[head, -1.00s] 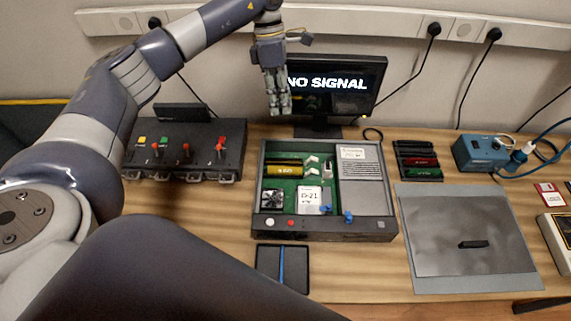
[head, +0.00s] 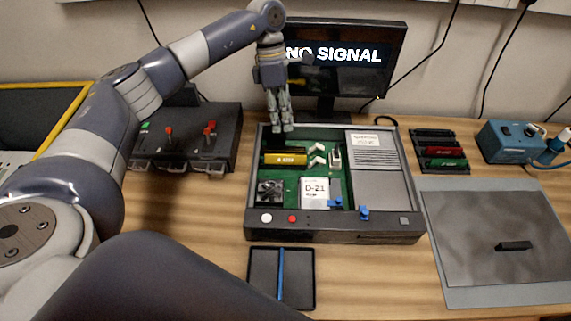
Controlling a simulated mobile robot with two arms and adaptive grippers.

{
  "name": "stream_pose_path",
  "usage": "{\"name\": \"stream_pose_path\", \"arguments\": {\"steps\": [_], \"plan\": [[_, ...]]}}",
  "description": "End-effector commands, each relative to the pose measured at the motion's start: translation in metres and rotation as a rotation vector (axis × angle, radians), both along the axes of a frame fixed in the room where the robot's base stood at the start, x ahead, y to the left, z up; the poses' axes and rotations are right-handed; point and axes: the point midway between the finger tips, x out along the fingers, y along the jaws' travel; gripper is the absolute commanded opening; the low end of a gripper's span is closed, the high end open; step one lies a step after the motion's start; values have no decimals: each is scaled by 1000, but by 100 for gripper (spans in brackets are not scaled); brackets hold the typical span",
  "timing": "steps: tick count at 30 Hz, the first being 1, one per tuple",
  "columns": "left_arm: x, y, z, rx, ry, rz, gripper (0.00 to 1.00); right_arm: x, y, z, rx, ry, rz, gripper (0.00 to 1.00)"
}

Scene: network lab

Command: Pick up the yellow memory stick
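The yellow memory stick (head: 284,159) lies in the upper left part of the open computer case (head: 334,230), on the green board. My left gripper (head: 281,130) points down at the case's back edge, just behind the yellow stick and apart from it. Its fingers look close together, but I cannot tell whether they are shut. I see nothing held in it. My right gripper is not in view.
A rack with red and green sticks (head: 440,151) stands right of the case. A grey mat (head: 490,225) with a small black piece lies at right. A switch box (head: 190,140) is at left, a monitor (head: 345,65) behind, a black tray (head: 265,275) in front.

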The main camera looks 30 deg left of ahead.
Motion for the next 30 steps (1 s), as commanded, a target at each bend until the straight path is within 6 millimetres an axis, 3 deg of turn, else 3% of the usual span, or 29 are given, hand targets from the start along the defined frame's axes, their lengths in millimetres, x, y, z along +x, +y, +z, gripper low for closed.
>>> {"name": "stream_pose_path", "arguments": {"steps": [6,13,21,30], "plan": [[-8,-8,-31,1,4,-1,19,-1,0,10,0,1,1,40],[-12,-12,-48,0,5,0,19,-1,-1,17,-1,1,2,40],[-19,-18,-85,0,4,-1,19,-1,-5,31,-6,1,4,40],[-19,-19,-92,2,1,-1,19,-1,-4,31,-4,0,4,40]]}}
